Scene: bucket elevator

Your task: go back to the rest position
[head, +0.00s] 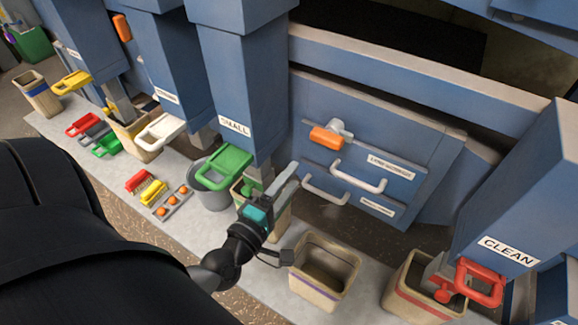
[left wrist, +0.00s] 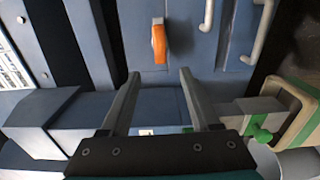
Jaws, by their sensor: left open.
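My left gripper (head: 282,180) is raised in front of the blue chute marked SMALL (head: 236,85), close beside its green handle (head: 224,165). It is open. In the left wrist view, the two grey fingers (left wrist: 160,73) stand apart with nothing between them. An orange handle (left wrist: 159,44) shows beyond the fingertips, on the blue panel. I cannot tell whether the gripper touches the chute. My right gripper is in neither view.
An empty beige bucket (head: 324,270) stands right of my left gripper. A red-banded bucket (head: 424,287) stands under the CLEAN chute (head: 518,200) with its red handle (head: 480,282). A grey bucket (head: 214,187) is left. Panel drawers (head: 360,165) have white pull handles.

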